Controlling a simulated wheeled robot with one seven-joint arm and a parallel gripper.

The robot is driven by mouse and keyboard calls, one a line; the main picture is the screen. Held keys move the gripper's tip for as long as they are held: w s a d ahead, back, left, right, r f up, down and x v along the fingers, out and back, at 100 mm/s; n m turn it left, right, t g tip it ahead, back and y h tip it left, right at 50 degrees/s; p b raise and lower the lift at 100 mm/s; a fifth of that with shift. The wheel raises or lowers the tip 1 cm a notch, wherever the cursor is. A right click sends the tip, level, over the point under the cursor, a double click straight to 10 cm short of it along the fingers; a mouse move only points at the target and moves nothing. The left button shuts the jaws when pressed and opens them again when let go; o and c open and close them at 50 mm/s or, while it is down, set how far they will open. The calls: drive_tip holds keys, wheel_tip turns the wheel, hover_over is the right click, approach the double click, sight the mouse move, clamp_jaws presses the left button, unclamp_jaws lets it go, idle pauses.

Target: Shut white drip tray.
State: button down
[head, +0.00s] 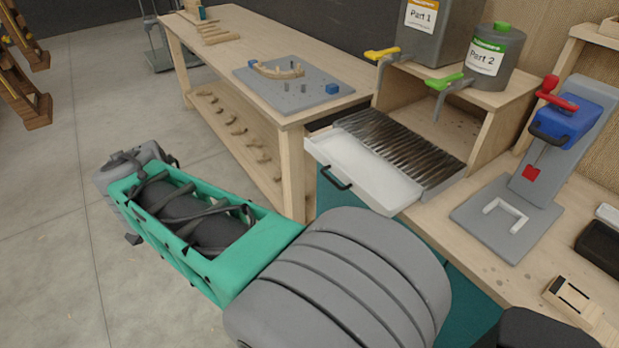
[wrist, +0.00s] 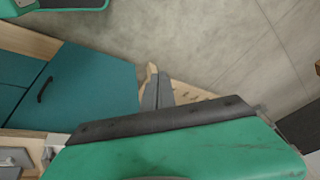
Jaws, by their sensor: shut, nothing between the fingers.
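The white drip tray (head: 360,172) is pulled out like a drawer from under a dark slatted grate (head: 400,148) at the front of the wooden dispenser stand. Its black handle (head: 335,178) is on its front face, toward the left. My gripper (wrist: 157,90) is shut and empty in the wrist view, its grey fingers side by side. In the head view my arm reaches left over the floor, with its end well left of the tray and apart from it. I cannot make out the fingertips in the head view.
A wooden table (head: 240,55) with a grey board (head: 293,84) stands behind the tray. Part 1 (head: 425,28) and Part 2 (head: 488,58) containers stand above the grate. A blue-topped press (head: 565,115) is at right. Teal cabinets (wrist: 80,82) lie below the worktop.

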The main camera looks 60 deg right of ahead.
drive_tip(key=s+d+m+g+h, duration=0.25)
drive_tip(key=s+d+m, duration=0.25)
drive_tip(key=d+m, duration=0.75)
drive_tip(key=s+d+m+g+h, duration=0.1)
drive_tip(key=s+d+m+g, duration=0.35)
drive_tip(key=d+m, duration=0.85)
drive_tip(key=s+d+f+m+p, duration=0.1)
drive_tip(key=s+d+f, duration=0.4)
drive_tip(key=d+f, duration=0.2)
drive_tip(key=shift+d+f+t+p, duration=0.3)
drive_tip(key=shift+d+f+p, duration=0.1)
